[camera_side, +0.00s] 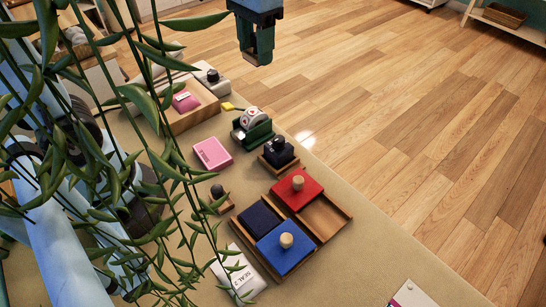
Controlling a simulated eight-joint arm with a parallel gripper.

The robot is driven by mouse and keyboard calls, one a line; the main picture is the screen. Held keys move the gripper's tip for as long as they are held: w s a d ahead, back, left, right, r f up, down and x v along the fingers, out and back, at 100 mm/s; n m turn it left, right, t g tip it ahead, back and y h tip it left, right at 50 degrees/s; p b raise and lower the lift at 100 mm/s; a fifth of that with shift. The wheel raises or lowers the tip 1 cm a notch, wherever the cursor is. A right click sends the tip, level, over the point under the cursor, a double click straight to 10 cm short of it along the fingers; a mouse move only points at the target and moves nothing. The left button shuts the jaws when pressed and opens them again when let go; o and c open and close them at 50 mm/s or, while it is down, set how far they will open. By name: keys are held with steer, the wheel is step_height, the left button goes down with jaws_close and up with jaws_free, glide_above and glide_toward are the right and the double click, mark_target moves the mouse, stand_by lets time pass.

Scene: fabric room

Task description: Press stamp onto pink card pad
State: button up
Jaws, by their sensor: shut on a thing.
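My gripper (257,52), with dark green fingers, is high at the top centre of the side view. It is shut on a small, mostly hidden thing between the fingertips; I cannot tell surely that it is the stamp. Another pink piece with a white label (184,102) lies in a wooden tray (202,115) farther back. I cannot tell which one is the card pad. My gripper is apart from both.
A green dispenser (252,132) and dark-knobbed block (278,152) stand right of the pad. Red (304,193) and blue (285,254) lids with wooden knobs sit at a wooden box. A small dark-knobbed stamp (218,193) stands left. Hanging leaves (150,95) cover the left side.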

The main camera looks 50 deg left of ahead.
steer(key=m, duration=0.1)
glide_above(216, 150)
step_height(216, 150, down, 11)
steer(key=shift+f, duration=2.05)
steer(key=shift+f, duration=0.7)
step_height(216, 150, up, 7)
stand_by(1.0)
stand_by(0.4)
